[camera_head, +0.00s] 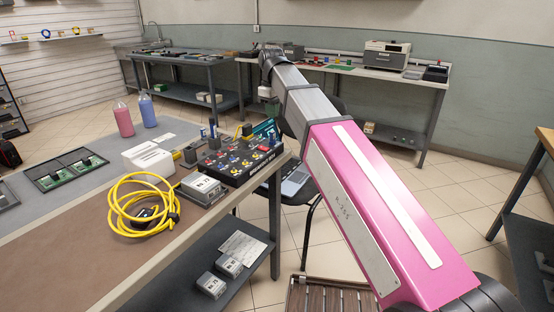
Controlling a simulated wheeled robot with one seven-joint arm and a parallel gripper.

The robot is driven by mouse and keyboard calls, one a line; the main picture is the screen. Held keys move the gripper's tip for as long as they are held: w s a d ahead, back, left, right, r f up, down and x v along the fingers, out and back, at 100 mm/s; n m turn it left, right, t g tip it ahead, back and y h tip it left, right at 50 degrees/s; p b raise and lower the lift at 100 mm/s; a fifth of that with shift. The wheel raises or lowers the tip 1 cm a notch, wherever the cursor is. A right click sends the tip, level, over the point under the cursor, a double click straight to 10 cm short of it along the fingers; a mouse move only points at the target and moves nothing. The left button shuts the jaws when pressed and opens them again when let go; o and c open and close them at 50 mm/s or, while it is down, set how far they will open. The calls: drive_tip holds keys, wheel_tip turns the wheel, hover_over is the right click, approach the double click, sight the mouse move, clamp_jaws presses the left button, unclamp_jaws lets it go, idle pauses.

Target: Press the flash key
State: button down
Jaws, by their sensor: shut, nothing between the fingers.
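A black control box (237,175) stands near the right end of the near workbench. Its sloped top carries several red, yellow, blue and white controls. The flash key cannot be told apart from them at this size, and the labels are not readable. My arm (318,117) reaches up and away from the lower right, passing to the right of the box. Its far end (268,62) appears above and beyond the box. My gripper's fingers cannot be made out, so I cannot see any contact with the box.
A coiled yellow hose (117,212) lies left of a grey module (202,189) on the near bench (60,265). A white block (148,157), pink bottle (124,122) and blue bottle (147,112) stand behind. A chair with a laptop (294,181) is right of the bench.

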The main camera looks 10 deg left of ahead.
drive_tip(key=w+a+f+m+t+y, duration=0.3)
drive_tip(key=w+f+m+y, duration=0.25)
drive_tip(key=w+f, duration=1.45)
drive_tip(key=w+d+f+m+t, duration=0.2)
drive_tip(key=w+d+f+m, duration=0.1)
drive_tip(key=w+f, duration=0.5)
drive_tip(key=w+d+f+m+t, duration=0.1)
drive_tip(key=w+d+f+m, duration=0.2)
drive_tip(key=w+f+m, duration=0.2)
drive_tip(key=w+f, duration=0.3)
drive_tip(key=shift+w+d+f+t+y, duration=0.25)
drive_tip(key=shift+w+t+y, duration=0.05)
drive_tip(key=shift+t+y, duration=0.1)
drive_tip(key=shift+f+m, duration=0.15)
drive_tip(key=shift+m, duration=0.1)
approach(287, 169)
drive_tip(key=shift+x, duration=2.2)
drive_tip(key=shift+a, duration=0.2)
drive_tip(key=shift+f, duration=0.25)
